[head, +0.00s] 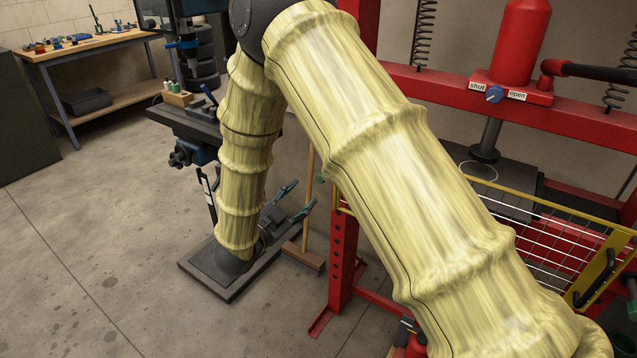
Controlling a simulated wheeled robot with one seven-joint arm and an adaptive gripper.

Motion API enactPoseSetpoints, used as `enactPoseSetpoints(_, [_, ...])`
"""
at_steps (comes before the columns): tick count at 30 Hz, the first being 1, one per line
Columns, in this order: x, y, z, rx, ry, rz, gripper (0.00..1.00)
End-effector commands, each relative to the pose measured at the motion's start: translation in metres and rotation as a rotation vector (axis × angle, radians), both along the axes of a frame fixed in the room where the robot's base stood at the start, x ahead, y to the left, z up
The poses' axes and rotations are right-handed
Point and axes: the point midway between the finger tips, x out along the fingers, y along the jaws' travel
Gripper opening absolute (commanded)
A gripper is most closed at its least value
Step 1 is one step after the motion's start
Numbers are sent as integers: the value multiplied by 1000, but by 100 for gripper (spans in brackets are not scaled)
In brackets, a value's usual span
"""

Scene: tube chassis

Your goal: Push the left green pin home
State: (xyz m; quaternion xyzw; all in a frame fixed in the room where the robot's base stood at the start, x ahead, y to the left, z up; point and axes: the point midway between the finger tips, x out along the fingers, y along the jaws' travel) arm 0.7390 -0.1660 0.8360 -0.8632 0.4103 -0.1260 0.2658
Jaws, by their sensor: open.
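My gripper (295,200) is at the lower left of centre, in front of the drill press base and left of the red press frame (343,262). Its two teal-tipped fingers are spread apart with nothing between them. My yellow-sleeved arm covers much of the middle and lower right, including part of the press. A small green piece (631,309) shows at the right edge by the guard gate (590,270); I cannot tell whether it is a pin.
A drill press table (190,122) stands behind my gripper. A broom (303,257) leans between it and the red press. A workbench (95,45) stands at the back left. The concrete floor (90,230) at the left is clear.

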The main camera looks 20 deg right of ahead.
Motion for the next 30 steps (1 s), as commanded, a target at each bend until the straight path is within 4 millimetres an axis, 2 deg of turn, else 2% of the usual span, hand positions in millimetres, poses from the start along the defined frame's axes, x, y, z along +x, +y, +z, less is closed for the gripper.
enactPoseSetpoints(30, [-2, 2, -2, 1077, -1322, -2, 50])
